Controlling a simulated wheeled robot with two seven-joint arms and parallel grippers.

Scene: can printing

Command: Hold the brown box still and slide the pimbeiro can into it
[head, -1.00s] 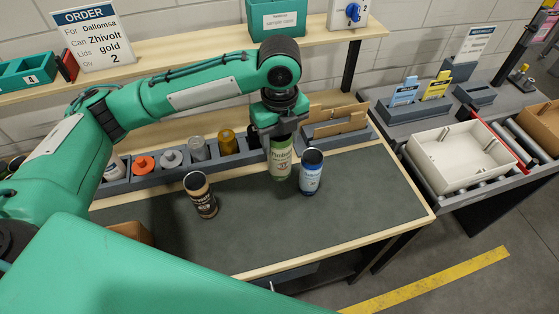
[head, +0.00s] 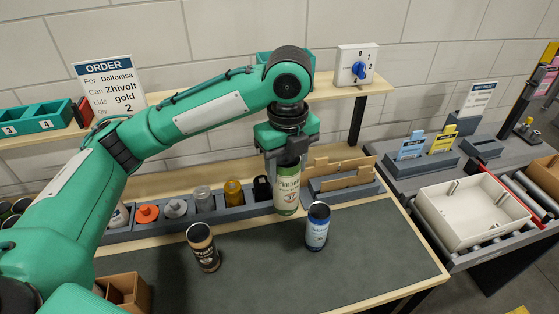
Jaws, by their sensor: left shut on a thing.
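My left gripper (head: 287,150) points down and is shut on the upper part of the pimbeiro can (head: 288,190), a green and white can. The can is upright, near the back of the dark mat, in front of the grey rack; it looks raised off the mat. A brown box (head: 143,297) stands at the lower left of the head view, open at the top and partly hidden by my left arm. It is far to the left of the can. My right gripper is not in view.
A blue and white can (head: 317,230) stands just right of the held can. A dark brown can (head: 203,248) stands to its left. A cardboard holder (head: 345,175) stands at right.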

